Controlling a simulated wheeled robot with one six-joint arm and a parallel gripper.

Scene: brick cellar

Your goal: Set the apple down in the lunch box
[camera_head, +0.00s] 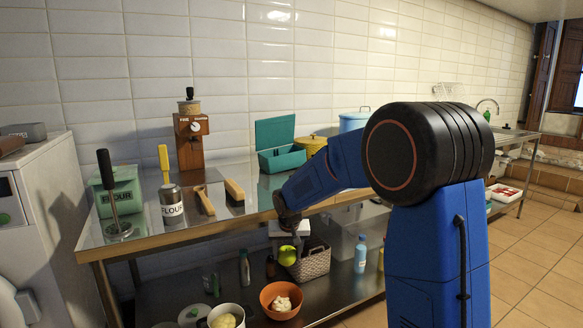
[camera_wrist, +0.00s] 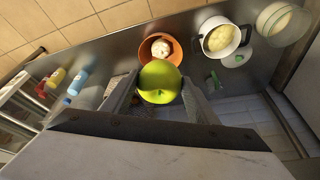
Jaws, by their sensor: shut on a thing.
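The green apple (camera_head: 287,256) is held in my gripper (camera_head: 289,246), in front of the counter's front edge and below its top. In the wrist view the apple (camera_wrist: 158,84) sits between the two fingers of my gripper (camera_wrist: 159,97). The teal lunch box (camera_head: 283,161) stands on the counter near the tiled wall, with its lid up at the back. My gripper is in front of the lunch box and well below it. The lunch box is not in the wrist view, and my arm passes close to its right side in the head view.
The steel counter (camera_head: 150,236) holds a coffee grinder (camera_head: 191,140), brushes, a flour tin (camera_head: 171,206), a yellow pot (camera_head: 312,145) and a blue pot (camera_head: 353,121). On the lower shelf are an orange bowl (camera_head: 269,293), a basket (camera_head: 314,264), a cooking pot (camera_head: 212,318) and bottles.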

